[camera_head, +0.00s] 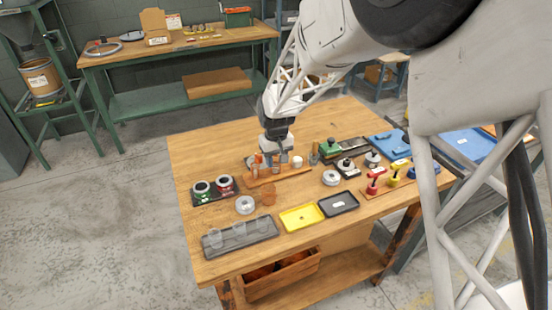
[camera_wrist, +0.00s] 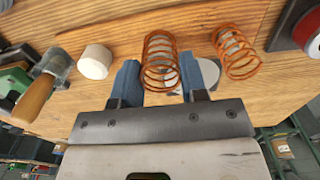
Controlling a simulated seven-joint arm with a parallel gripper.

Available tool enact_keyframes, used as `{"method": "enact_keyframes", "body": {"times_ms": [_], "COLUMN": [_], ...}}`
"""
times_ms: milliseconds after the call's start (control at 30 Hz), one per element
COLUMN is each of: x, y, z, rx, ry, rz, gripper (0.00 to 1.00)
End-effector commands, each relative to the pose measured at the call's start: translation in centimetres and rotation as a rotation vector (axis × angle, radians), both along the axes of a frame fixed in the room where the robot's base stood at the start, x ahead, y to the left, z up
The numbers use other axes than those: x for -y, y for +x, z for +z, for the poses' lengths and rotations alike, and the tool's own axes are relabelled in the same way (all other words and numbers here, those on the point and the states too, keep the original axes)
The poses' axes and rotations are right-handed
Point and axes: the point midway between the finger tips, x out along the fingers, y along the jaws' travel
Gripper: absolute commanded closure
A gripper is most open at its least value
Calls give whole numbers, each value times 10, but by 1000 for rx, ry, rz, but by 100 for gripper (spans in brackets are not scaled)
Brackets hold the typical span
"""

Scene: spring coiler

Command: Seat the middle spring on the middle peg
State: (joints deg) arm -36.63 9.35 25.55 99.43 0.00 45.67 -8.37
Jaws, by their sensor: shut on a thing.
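My gripper (camera_wrist: 160,85) has its two blue fingers shut on a copper coil spring (camera_wrist: 158,62), which shows between them in the wrist view. In the head view, my gripper (camera_head: 277,157) is low over the wooden peg board (camera_head: 288,174). A second copper spring (camera_wrist: 236,52) stands apart to the right in the wrist view. A white cylinder (camera_wrist: 95,61) is to the left; it also shows in the head view (camera_head: 297,161). I cannot tell whether a peg is inside the held spring; its lower end is not clear.
A black tray with green and red spools (camera_head: 214,189) lies left of the board. In front are a grey tray with clear cups (camera_head: 240,237), a yellow tray (camera_head: 301,217) and a black tray (camera_head: 338,203). A wooden-handled tool (camera_wrist: 34,98) is near the white cylinder.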

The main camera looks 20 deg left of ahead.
Motion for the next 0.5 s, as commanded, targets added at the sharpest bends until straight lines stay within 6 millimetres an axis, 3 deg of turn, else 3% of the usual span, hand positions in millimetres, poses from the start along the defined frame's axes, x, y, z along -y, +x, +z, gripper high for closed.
{"method": "enact_keyframes", "body": {"times_ms": [367,400,500], "x": [0,0,0], "y": [0,0,0], "z": [0,0,0], "rx": [0,0,0], "ry": [0,0,0], "rz": [0,0,0], "gripper": [74,59,44]}}
